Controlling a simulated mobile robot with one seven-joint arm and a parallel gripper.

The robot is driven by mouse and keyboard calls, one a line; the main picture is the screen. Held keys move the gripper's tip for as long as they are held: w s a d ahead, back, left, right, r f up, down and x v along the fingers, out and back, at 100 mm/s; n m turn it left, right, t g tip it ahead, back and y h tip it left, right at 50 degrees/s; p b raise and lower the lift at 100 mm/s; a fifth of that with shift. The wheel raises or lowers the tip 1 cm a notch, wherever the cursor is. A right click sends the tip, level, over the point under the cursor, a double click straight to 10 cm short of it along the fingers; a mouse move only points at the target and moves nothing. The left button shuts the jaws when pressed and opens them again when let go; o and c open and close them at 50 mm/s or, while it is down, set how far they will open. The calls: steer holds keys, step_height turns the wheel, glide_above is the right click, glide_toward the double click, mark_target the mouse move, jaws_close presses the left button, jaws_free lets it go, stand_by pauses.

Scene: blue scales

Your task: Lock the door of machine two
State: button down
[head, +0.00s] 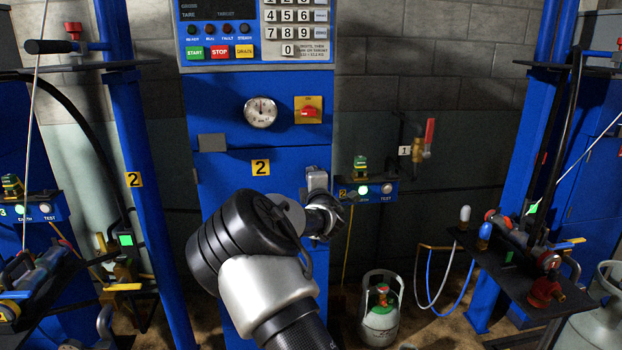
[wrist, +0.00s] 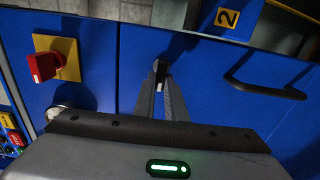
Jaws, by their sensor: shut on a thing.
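Machine two is the blue cabinet (head: 258,110) marked with a yellow 2 label. Its lower blue door (head: 227,205) looks flush with the panel above, with a thin seam between them. A black bar handle (wrist: 265,90) is on the door to the right in the wrist view. In the head view my arm covers part of the door, and the fingers and latch cannot be made out.
A small box with a TEST button (head: 387,188) stands at the right. A gas cylinder (head: 381,308) is on the floor. A black bench (head: 520,275) is at far right.

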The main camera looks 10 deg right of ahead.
steer(key=c, duration=1.8)
jaws_free()
steer(key=s+p, duration=0.2)
steer(key=s, duration=1.5)
steer(key=shift+s+p, duration=0.2)
steer(key=shift+p, duration=0.15)
